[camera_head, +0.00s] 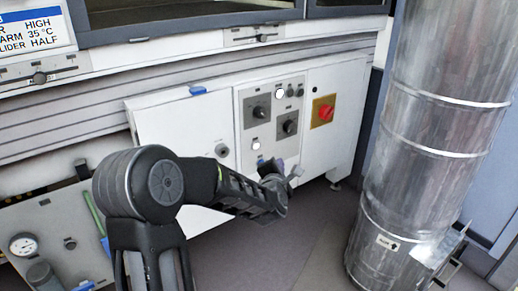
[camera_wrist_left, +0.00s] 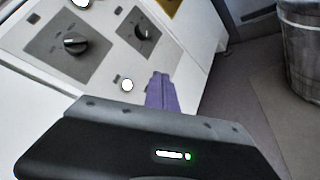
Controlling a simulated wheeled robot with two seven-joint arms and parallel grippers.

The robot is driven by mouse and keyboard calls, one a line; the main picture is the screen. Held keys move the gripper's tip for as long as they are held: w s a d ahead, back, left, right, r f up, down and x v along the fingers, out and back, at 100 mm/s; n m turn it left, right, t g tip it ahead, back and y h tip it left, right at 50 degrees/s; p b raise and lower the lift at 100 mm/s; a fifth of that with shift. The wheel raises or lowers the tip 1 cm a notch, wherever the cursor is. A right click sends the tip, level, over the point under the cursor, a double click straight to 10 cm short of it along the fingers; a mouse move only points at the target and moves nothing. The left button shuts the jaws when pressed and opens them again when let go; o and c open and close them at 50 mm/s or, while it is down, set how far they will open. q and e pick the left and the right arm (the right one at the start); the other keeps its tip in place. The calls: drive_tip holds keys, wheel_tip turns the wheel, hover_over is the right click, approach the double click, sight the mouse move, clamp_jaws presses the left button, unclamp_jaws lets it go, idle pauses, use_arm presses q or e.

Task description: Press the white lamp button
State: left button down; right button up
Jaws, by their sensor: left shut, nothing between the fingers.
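A small white button (camera_head: 256,146) sits low on the pale control panel, below a dark rotary knob (camera_head: 259,112). In the left wrist view the white button (camera_wrist_left: 127,85) shows as a bright disc, just left of the purple fingers. A second bright white round lamp (camera_head: 279,93) is near the panel's top. My left gripper (camera_head: 289,163) is shut and empty, right of and below the lower button, with a visible gap to it in the picture. In the left wrist view its purple fingers (camera_wrist_left: 162,92) are together in front of the panel. My right gripper is not in view.
Another knob (camera_head: 290,127) and a red switch on a yellow plate (camera_head: 323,111) are on the same cabinet. A large metal duct (camera_head: 432,110) stands at the right. A gauge (camera_head: 24,244) is at the lower left. Floor is clear between cabinet and duct.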

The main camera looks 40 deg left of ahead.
sight(256, 146)
use_arm(q)
drive_tip(key=shift+a, duration=0.1)
drive_tip(key=shift+w+a+b, duration=0.2)
drive_tip(key=shift+w+a, duration=0.2)
drive_tip(key=shift+a, duration=1)
drive_tip(key=shift+w+a+b, duration=0.2)
drive_tip(key=shift+w+a, duration=0.25)
drive_tip(key=shift+a, duration=0.9)
drive_tip(key=shift+w+a+b, duration=0.2)
drive_tip(key=shift+w+a, duration=0.2)
drive_tip(key=shift+a, duration=1)
drive_tip(key=shift+f, duration=0.1)
drive_tip(key=shift+w+a+b, duration=0.15)
drive_tip(key=shift+a+b, duration=0.25)
drive_tip(key=shift+b, duration=0.05)
